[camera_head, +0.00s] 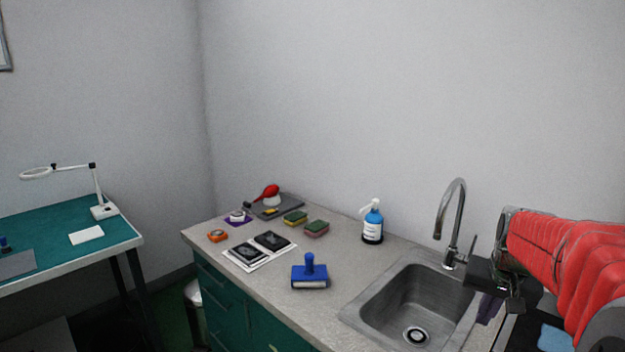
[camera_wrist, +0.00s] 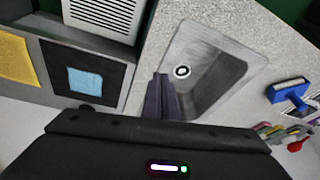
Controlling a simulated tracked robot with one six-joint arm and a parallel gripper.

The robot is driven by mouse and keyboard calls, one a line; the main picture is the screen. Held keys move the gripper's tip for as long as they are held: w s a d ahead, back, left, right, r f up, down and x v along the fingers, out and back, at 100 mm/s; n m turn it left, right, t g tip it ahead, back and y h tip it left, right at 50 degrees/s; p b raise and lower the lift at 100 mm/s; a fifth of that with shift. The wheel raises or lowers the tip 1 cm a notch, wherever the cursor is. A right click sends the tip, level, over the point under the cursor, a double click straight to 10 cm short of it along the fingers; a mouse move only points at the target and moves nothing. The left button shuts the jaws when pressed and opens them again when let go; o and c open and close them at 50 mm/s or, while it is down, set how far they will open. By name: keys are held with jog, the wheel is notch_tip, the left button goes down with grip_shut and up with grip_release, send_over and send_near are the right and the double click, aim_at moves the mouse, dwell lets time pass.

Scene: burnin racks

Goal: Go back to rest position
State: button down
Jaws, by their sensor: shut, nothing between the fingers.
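My gripper (camera_head: 486,316) hangs at the right of the head view, at the end of my red-sleeved arm, over the right edge of the sink. Its dark purple fingers point down and are shut with nothing between them. In the wrist view my gripper (camera_wrist: 160,80) shows at the middle, with the fingers together in front of the sink's near edge. I cannot tell its exact height above the counter.
The steel sink (camera_head: 385,310) has a tall faucet (camera_head: 455,215) behind it. A green-topped table (camera_head: 60,235) with a lamp is at far left.

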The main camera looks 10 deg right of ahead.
jog(key=s+a+n, duration=0.2)
jog(key=s+a, duration=0.3)
jog(key=a, duration=0.3)
jog(key=s+a+r+n+t+y, duration=0.1)
jog(key=s+a+n, duration=0.1)
jog(key=s+a, duration=0.4)
jog(key=s+a+n+t, duration=0.1)
jog(key=s+a+n, duration=0.2)
jog(key=a, duration=0.8)
jog(key=s, duration=0.2)
jog(key=shift+s+a+r+y, duration=0.2)
jog(key=shift+s+a+y, duration=0.1)
jog(key=shift+s, duration=0.1)
